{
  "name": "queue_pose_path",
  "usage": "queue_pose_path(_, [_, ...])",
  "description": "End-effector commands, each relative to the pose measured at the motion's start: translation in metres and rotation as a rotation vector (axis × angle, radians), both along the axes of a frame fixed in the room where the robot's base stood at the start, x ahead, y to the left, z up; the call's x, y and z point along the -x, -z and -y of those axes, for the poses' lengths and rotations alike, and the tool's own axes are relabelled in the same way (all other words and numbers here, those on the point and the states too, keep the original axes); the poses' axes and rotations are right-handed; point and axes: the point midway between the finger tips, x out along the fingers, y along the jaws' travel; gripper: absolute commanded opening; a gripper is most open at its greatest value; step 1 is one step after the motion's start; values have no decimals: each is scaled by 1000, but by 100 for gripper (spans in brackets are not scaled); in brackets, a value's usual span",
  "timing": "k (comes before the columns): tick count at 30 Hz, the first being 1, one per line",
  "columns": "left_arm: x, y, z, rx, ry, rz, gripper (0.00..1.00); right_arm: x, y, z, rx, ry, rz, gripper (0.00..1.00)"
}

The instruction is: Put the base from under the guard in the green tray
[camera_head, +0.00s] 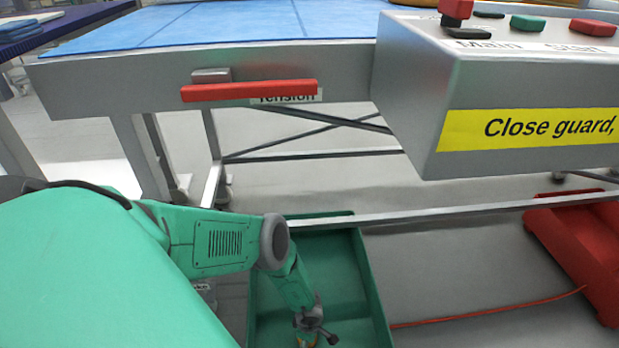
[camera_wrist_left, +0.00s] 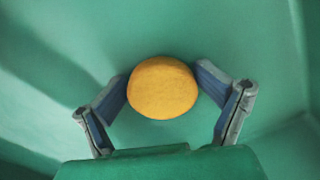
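The green tray (camera_head: 335,265) stands low at the bottom middle of the head view, below the machine. My left gripper (camera_head: 313,326) is down inside it. In the left wrist view a yellow-orange round base (camera_wrist_left: 162,88) lies between the two fingers of my left gripper (camera_wrist_left: 163,90), whose pads meet its left and right edges. Green tray surface surrounds it; whether the base touches the tray floor I cannot tell. In the head view only a sliver of orange shows under the gripper. The guard is not clearly seen. My right gripper is not in view.
The machine has a blue top (camera_head: 240,22), a red handle (camera_head: 250,91) marked Tension and a control box (camera_head: 420,95) with a yellow label overhanging at right. A metal rail (camera_head: 450,212) runs behind the tray. A red object (camera_head: 585,245) stands at the right.

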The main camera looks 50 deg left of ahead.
Motion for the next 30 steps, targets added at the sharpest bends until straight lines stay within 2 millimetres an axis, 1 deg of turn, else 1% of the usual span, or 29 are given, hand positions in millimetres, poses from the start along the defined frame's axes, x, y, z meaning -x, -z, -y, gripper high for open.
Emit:
queue_pose_path(5, [2,-1,-1,-4,2,-4,72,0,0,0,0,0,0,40])
queue_pose_path(11, [0,-11,-2,-4,4,-3,72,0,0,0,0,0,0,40])
queue_pose_path(15, [0,-44,-2,-3,2,-3,72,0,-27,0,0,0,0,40])
queue_pose_path(21, [0,-83,-3,-3,1,-3,72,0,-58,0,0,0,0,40])
queue_pose_path(27, [0,-114,-2,-2,1,-2,72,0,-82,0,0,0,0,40])
queue_pose_path(30, [0,-124,-2,-2,0,-2,72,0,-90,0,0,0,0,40])
